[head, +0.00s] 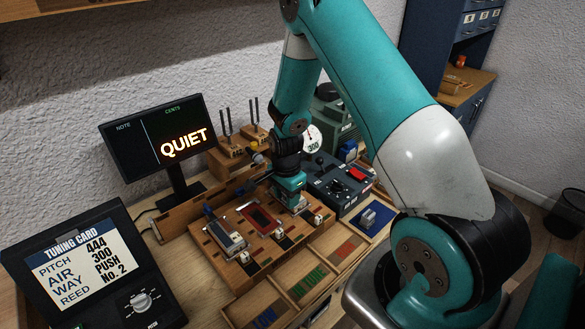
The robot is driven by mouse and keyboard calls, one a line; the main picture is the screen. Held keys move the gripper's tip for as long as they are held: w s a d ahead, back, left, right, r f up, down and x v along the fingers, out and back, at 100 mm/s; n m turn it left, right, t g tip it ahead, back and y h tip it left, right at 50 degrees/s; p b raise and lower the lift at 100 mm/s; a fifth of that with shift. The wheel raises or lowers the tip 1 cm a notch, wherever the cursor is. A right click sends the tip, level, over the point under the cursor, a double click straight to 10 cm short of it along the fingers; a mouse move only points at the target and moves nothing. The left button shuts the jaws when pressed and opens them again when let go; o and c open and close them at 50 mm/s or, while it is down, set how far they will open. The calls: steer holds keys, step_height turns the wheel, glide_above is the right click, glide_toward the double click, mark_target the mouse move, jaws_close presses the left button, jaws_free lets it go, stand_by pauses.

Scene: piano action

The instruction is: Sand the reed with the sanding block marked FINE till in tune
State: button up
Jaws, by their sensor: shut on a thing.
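My gripper (298,207) points down at the right end of a wooden board (276,250). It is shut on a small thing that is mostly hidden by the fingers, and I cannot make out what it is. A grey metal plate (228,238) lies on the board's left part, and a dark plate with a red border (259,217) is in its middle. A blue-and-grey block (369,216) rests on a dark blue pad to the right. Another blue block (348,150) stands farther back. No FINE mark is readable, and I cannot tell which part is the reed.
A display (160,140) reads QUIET. A grey control box with a red switch (357,174) and a dial reading 300 (313,140) stand behind. Coloured trays (307,280) lie in front.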

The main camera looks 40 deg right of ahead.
steer(key=shift+d, duration=1.45)
steer(key=shift+r+p, duration=0.15)
steer(key=shift+p, duration=0.15)
step_height(320, 180, up, 2)
steer(key=shift+r+p, duration=0.2)
steer(key=shift+p, duration=0.2)
steer(key=shift+r+p, duration=2.05)
steer(key=shift+r, duration=0.7)
stand_by(1.6)
